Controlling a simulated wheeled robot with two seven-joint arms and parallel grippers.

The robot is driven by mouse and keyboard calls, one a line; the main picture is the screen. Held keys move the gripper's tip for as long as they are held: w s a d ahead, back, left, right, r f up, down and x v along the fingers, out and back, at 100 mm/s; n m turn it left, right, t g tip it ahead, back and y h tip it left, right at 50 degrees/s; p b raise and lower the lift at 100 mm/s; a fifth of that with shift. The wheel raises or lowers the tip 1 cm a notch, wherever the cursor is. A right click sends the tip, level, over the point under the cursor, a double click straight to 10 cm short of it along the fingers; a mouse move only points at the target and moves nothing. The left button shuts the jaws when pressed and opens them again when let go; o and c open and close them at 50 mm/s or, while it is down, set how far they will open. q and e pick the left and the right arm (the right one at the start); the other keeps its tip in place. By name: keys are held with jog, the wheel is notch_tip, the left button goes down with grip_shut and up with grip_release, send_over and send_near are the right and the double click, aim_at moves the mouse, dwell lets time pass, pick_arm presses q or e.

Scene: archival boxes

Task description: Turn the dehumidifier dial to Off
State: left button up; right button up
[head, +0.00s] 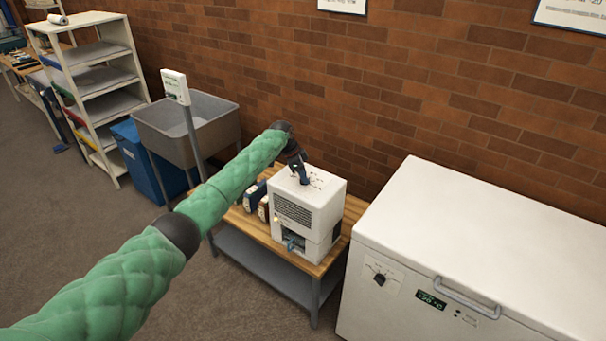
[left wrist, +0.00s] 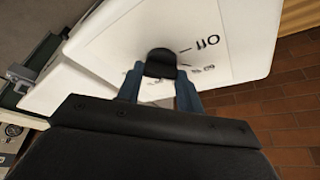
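The white dehumidifier (head: 318,208) stands on a wooden-topped bench, with a vent grille on its front. Its black dial (left wrist: 161,64) is on the top face, with dark printed marks beside it. My left gripper (left wrist: 160,80) reaches down over the top face, with a blue finger on each side of the dial. Whether the fingers press on the dial is hard to tell. In the head view the left gripper (head: 302,178) hides the dial. My right gripper is not in either view.
A grey sink (head: 190,128), blue bin (head: 150,165) and shelf rack are at left. A brick wall is behind.

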pick_arm(q)
jog(key=c, duration=0.3)
